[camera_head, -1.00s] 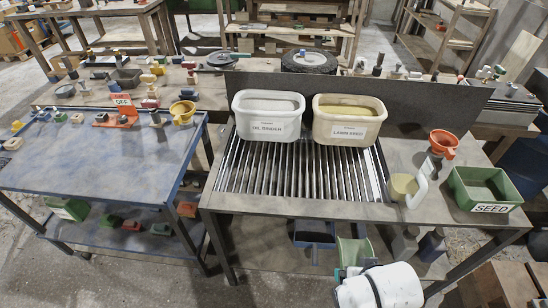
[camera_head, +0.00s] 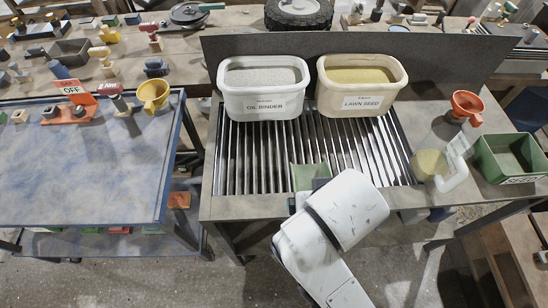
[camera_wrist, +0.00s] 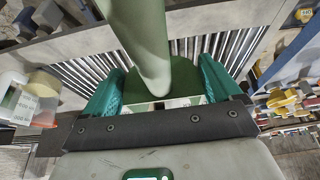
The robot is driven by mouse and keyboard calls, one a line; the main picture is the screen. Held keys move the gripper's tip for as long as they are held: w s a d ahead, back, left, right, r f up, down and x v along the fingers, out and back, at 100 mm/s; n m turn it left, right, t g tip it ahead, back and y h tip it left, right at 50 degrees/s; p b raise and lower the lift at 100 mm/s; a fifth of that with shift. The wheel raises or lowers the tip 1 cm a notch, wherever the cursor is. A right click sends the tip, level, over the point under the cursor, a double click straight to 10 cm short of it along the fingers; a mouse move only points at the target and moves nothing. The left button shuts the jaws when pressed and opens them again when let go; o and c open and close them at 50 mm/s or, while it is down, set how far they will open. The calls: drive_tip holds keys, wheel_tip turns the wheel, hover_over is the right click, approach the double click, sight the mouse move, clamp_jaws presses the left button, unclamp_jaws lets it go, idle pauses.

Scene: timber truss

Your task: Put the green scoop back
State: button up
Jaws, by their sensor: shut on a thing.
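The green scoop (camera_head: 309,174) shows in the head view as a pale green piece at the front edge of the slatted grate, just beyond my white arm. In the wrist view its thick green handle (camera_wrist: 148,40) rises between the two teal fingers. My gripper (camera_wrist: 160,88) is shut on the green scoop. In the head view my gripper is mostly hidden behind my own wrist. The scoop seems to be above the grate; I cannot tell if it touches. An open green bin labelled SEED (camera_head: 484,160) stands at the bench's right end.
Two tubs, OIL BINDER (camera_head: 263,107) and LAWN SEED (camera_head: 362,103), stand at the back of the grate (camera_head: 240,165). A blue table (camera_head: 85,180) stands left. The grate's middle is clear.

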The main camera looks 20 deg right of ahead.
sight(300, 176)
drive_tip(key=w+f, duration=0.1)
drive_tip(key=w, duration=0.1)
drive_tip(key=w+f, duration=0.1)
drive_tip(key=w, duration=0.2)
drive_tip(key=w+f+p, duration=0.1)
drive_tip(key=w, duration=0.2)
drive_tip(key=shift+w+d+f, duration=0.15)
drive_tip(key=shift+w+d, duration=0.1)
drive_tip(key=shift+d, duration=0.1)
drive_tip(key=w+f, duration=0.2)
drive_tip(key=f, duration=0.1)
drive_tip(key=w+f, duration=0.3)
drive_tip(key=shift+d, duration=0.2)
drive_tip(key=shift+w+f+p, duration=0.2)
drive_tip(key=shift+f+p, duration=0.2)
drive_tip(key=shift+f, duration=1.35)
drive_tip(key=shift+f, duration=0.15)
drive_tip(key=o, duration=1.5)
drive_tip(key=shift+o, duration=0.2)
drive_tip(key=v, duration=1.2)
drive_tip(key=shift+d, duration=0.1)
